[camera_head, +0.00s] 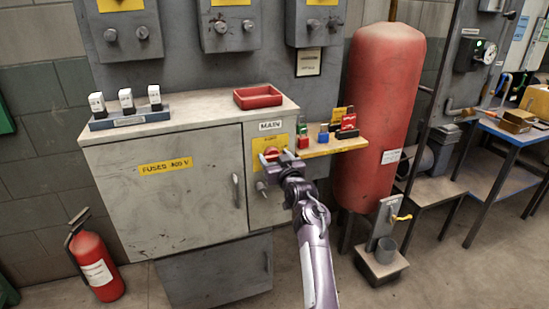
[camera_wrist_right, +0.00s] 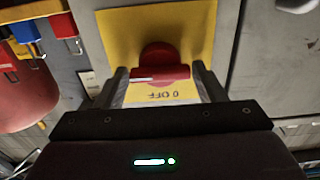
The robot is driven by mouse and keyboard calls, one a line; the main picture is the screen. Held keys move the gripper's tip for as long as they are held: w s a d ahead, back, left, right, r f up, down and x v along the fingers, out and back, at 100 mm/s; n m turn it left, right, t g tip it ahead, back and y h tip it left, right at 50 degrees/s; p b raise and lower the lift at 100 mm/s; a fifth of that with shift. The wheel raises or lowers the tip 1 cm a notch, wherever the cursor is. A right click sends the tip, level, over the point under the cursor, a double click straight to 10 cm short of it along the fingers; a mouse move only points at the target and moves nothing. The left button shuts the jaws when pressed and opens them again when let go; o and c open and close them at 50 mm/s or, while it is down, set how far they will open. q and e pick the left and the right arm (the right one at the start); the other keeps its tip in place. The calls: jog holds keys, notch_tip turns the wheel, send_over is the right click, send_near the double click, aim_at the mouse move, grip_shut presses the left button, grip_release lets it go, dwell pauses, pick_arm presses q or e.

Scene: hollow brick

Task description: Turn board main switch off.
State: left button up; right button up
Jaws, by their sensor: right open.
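The main switch is a red rotary knob with a bar handle (camera_wrist_right: 160,74) on a yellow plate (camera_wrist_right: 118,30). In the wrist view the bar lies horizontal, with a white line on its left part, and the "0 OFF" lettering is upside down below it. In the head view the red knob (camera_head: 271,152) sits under the MAIN label (camera_head: 270,126), partly hidden by my right gripper (camera_head: 268,160). That gripper (camera_wrist_right: 161,80) is open, with one finger at each end of the bar. I cannot tell whether the fingers touch it. My left gripper is not in view.
A wooden shelf (camera_head: 322,148) with padlocks and tags juts out right of the switch. A red tank (camera_head: 380,115) stands further right. The grey fuse cabinet (camera_head: 165,205) carries a red tray (camera_head: 258,96) and several fuses. A fire extinguisher (camera_head: 95,262) stands lower left.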

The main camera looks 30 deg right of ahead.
jog(key=c, duration=0.7)
jog(key=shift+n, duration=0.3)
jog(key=n, duration=0.2)
jog(key=shift+n+p, duration=0.35)
jog(key=shift+n, duration=0.05)
jog(key=n, duration=0.3)
jog(key=shift+w+a+n+p, duration=0.1)
jog(key=shift+a+n+p, duration=0.05)
jog(key=shift+n+p, duration=0.2)
jog(key=n, duration=0.5)
jog(key=shift+f+p, duration=0.15)
jog(key=shift+p, duration=0.15)
jog(key=n, duration=0.6)
jog(key=shift+a+f, duration=0.1)
jog(key=shift+f, duration=0.1)
